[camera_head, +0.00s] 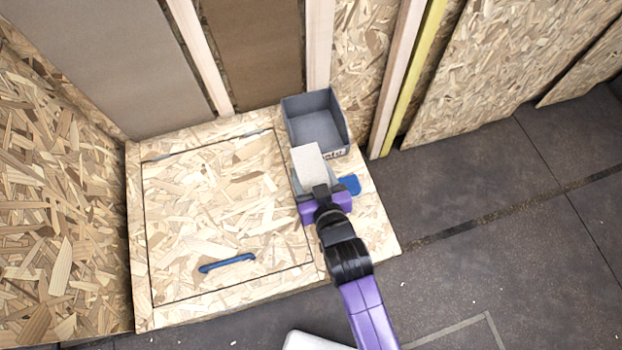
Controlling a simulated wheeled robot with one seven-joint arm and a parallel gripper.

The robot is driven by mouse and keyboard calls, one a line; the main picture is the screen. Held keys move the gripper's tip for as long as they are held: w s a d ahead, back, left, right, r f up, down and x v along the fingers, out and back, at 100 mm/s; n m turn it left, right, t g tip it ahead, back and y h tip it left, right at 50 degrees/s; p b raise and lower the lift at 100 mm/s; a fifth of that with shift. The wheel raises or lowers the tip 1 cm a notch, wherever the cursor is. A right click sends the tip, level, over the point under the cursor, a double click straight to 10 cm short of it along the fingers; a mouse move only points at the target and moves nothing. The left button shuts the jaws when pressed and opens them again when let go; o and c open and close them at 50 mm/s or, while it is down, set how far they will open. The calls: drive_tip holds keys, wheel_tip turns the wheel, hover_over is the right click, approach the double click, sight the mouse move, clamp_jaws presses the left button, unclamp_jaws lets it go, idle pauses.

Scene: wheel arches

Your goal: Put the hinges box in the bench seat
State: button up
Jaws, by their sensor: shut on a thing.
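The bench seat (139,290) is a chipboard box against the wall. Its square lid (215,215) is shut and has a blue bar handle (227,263) near the front edge. My gripper (315,182) is over the fixed strip to the right of the lid. It is shut on a small pale box (308,158), which I take to be the hinges box; no label shows on it. My gripper hides the near part of this box. I cannot tell whether the box touches the bench top.
An open grey bin (317,127) with a partly hidden label stands behind the pale box, at the back right of the bench. A small blue object (349,184) is just right of my gripper. Wall studs (319,45) rise behind. The dark floor (480,200) at right is clear.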

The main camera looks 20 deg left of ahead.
drive_tip(key=shift+f+b, duration=0.5)
drive_tip(key=shift+f, duration=1.45)
drive_tip(key=shift+f, duration=0.15)
drive_tip(key=o, duration=1.8)
drive_tip(key=shift+c, duration=0.2)
drive_tip(key=shift+s+d, duration=0.1)
drive_tip(key=p+v, duration=0.2)
drive_tip(key=v, duration=1)
